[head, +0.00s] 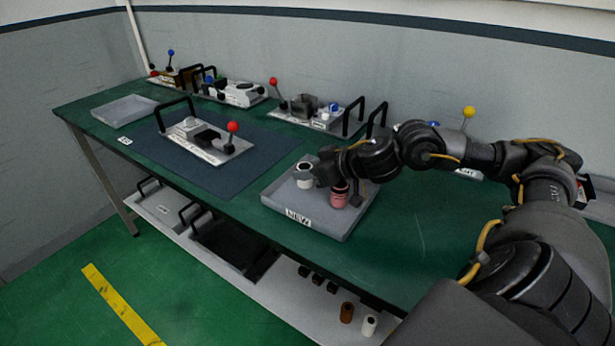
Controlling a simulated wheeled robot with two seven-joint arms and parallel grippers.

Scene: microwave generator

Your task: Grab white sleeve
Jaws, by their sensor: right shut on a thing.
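The white sleeve (304,174) stands upright in the grey tray (296,217) marked NEW, at the tray's back left. It is a short cylinder with a dark opening on top. My right gripper (315,172) reaches down from the right and is shut on the white sleeve. Its fingers are dark and partly hidden by the wrist. A pink-red sleeve (340,195) stands in the same tray, just right of the white one and close below my gripper. My left gripper is not in view.
A generator fixture with a red-knobbed lever (232,128) sits on the dark blue mat (165,160) left of the tray. Several more fixtures line the back of the green table. An empty grey tray (124,111) is at the far left. Brown and white cylinders stand on the lower shelf.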

